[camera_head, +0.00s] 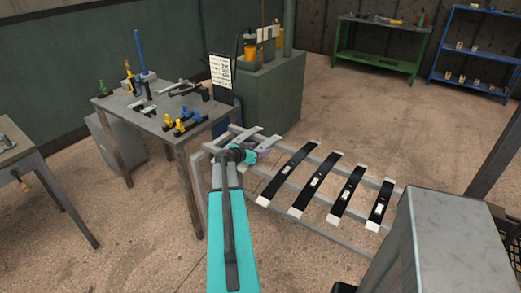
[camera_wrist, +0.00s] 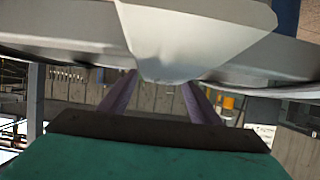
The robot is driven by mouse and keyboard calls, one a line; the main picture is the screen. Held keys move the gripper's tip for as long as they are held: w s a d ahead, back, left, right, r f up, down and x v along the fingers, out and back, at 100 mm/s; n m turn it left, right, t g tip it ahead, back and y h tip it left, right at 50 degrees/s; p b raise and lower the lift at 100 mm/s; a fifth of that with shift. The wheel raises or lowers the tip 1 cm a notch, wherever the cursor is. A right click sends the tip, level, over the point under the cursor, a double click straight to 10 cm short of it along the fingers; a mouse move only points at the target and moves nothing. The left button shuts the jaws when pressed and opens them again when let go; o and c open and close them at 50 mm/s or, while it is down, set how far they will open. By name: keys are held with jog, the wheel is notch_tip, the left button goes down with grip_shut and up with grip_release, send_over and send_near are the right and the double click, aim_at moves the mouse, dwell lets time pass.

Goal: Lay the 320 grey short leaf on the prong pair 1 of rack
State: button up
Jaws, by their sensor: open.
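A pale grey short leaf (camera_head: 268,143) is at the left end of the low rack (camera_head: 330,232), just beside my gripper (camera_head: 250,155). A second pale grey strip (camera_head: 244,135) lies close to it on the left. I cannot read a 320 mark on either. In the wrist view, a large pale grey surface (camera_wrist: 195,35) fills the top, very close to the camera. My gripper's two fingers (camera_wrist: 160,100) stand apart below it, with a gap between them. My arm hides part of the rack's left end, and the prongs there cannot be made out.
Several black leaves with pale ends (camera_head: 312,183) lie across the rack to the right. A work table (camera_head: 150,115) with small coloured tools stands at the left. A green cabinet (camera_head: 272,95) stands behind the rack. A grey box (camera_head: 450,235) is at the lower right.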

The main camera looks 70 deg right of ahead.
jog(key=shift+x, duration=1.15)
jog(key=shift+c, duration=0.4)
grip_shut()
